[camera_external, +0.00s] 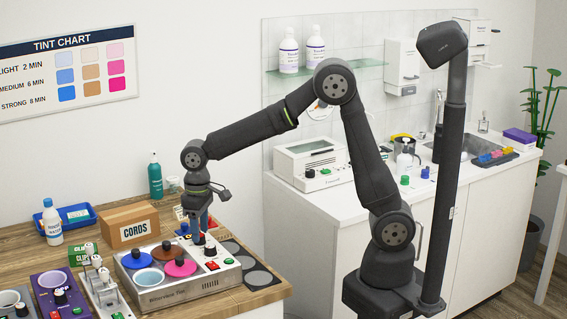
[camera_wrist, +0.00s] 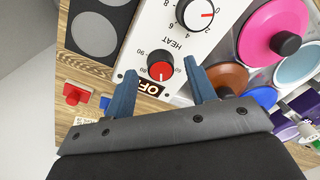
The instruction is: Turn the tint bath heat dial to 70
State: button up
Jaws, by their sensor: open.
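The tint bath (camera_external: 178,278) is a metal tray with several coloured round pots and a white control panel at its right. In the wrist view the panel (camera_wrist: 140,20) carries an upside-down HEAT label. A black dial with a red cap (camera_wrist: 161,70) sits beside it, with 90 and 60 printed near; its exact setting is too small to tell. My gripper (camera_wrist: 162,68) is open, its two blue fingers on either side of this dial; contact cannot be told. In the external view my gripper (camera_external: 199,238) points down at the panel.
A second black dial (camera_wrist: 195,12) with a red pointer is on the same panel. A pink-lidded pot (camera_wrist: 270,32) and a brown-lidded pot (camera_wrist: 228,76) are close by. A cardboard CORDS box (camera_external: 134,226) stands behind the bath.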

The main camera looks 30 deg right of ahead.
aim_at(201, 234)
notch_tip(201, 234, up, 16)
jog(key=shift+w+d, duration=0.2)
dwell(0.6)
jog(key=f, duration=1.7)
jog(key=shift+s+a+f, duration=0.2)
jog(key=shift+a+f, duration=0.05)
jog(key=shift+r, duration=0.15)
jog(key=n, duration=1.1)
jog(key=shift+w, duration=0.15)
jog(key=shift+r, duration=2.25)
dwell(0.9)
